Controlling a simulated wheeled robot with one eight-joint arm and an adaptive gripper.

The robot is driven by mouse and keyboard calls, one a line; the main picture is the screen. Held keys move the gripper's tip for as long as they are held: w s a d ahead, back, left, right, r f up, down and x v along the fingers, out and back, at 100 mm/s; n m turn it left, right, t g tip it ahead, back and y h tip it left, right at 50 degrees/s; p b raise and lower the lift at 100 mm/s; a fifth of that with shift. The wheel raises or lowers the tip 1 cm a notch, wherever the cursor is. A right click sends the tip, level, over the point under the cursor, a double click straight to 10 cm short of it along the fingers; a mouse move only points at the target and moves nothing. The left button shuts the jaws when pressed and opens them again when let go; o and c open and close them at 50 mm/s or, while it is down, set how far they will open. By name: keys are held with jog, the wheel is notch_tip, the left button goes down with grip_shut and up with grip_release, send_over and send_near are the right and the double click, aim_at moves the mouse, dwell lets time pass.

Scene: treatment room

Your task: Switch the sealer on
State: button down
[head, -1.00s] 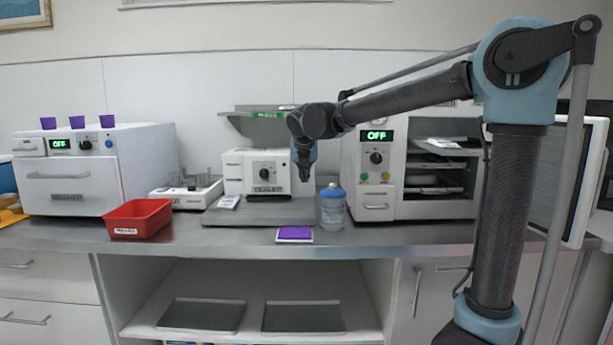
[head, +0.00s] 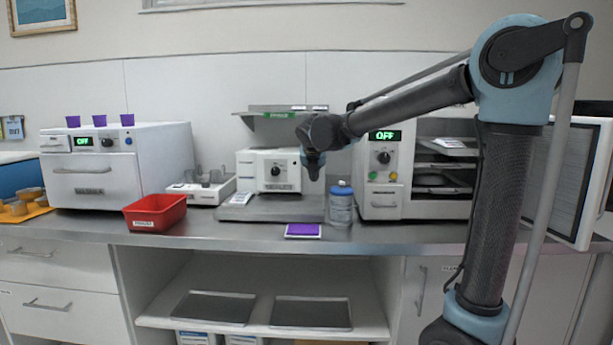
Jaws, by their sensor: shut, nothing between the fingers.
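The sealer (head: 257,164) is a small white box in the middle of the counter, with a dark round knob on its front and a dark label below. A grey plate lies in front of it. My gripper (head: 314,170) is shut and empty. It points down beside the sealer's right front edge, in the picture, above the plate and the blue-lidded bottle. I cannot tell its exact depth or whether it touches anything. The knob (head: 276,170) is unobstructed, to the left of my gripper.
A blue-lidded bottle (head: 340,208) stands just below and right of my gripper. A white unit (head: 384,202) reading OFF is at right, the washer (head: 90,190), also OFF, at left. A red tray (head: 155,214) and purple pad (head: 303,231) lie on the counter. A shelf (head: 285,110) hangs above the sealer.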

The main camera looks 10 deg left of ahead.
jog(key=shift+w+d+r, duration=0.1)
jog(key=shift+w+d, duration=0.05)
jog(key=shift+w, duration=0.1)
